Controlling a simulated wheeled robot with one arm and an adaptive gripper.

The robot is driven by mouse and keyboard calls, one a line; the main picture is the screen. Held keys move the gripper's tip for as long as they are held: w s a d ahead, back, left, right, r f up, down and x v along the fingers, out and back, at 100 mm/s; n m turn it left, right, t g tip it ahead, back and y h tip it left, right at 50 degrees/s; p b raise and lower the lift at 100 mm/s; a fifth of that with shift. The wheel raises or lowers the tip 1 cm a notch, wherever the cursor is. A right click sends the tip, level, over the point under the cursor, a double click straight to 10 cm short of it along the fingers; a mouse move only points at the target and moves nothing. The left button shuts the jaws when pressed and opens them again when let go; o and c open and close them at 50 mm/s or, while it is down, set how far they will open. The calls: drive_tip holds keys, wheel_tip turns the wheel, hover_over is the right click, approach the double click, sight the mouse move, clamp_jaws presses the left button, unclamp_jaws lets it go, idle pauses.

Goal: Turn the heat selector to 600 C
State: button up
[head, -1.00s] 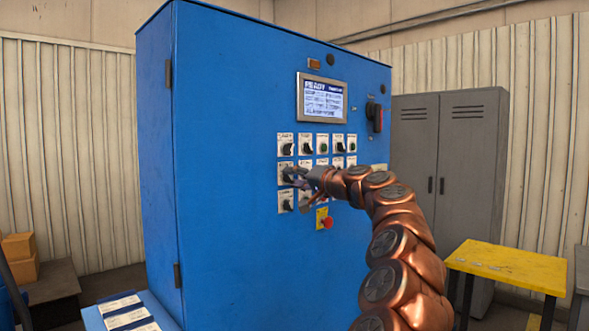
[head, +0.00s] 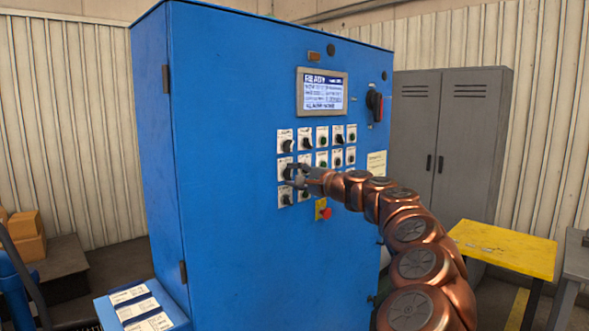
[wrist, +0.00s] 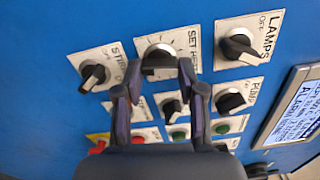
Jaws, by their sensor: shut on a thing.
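The heat selector (wrist: 160,57) is a dark rotary knob on a white plate marked "SET HE…" in the wrist view; the rest of its lettering and its scale are hidden or too blurred to read. My gripper (wrist: 158,76) is shut on this knob, one finger on either side. In the head view my gripper (head: 297,175) reaches the left column of the panel on the blue cabinet (head: 240,240). The knob is mostly covered there. I cannot tell the exact setting that it points to.
Close around are the lamps knob (wrist: 238,47), the pump knob (wrist: 230,100) and a stirrer knob (wrist: 93,76). A red emergency button (head: 325,213) sits below. A lit screen (head: 321,92) is above. A yellow table (head: 505,245) and grey locker (head: 440,150) stand to the right.

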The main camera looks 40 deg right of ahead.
drive_tip(key=shift+m+p, duration=0.3)
drive_tip(key=shift+m, duration=0.1)
drive_tip(key=o, duration=1.1)
drive_tip(key=shift+o, duration=0.2)
drive_tip(key=shift+s, duration=0.15)
drive_tip(key=s, duration=1.1)
drive_tip(key=shift+s, duration=0.4)
drive_tip(key=shift+a, duration=0.1)
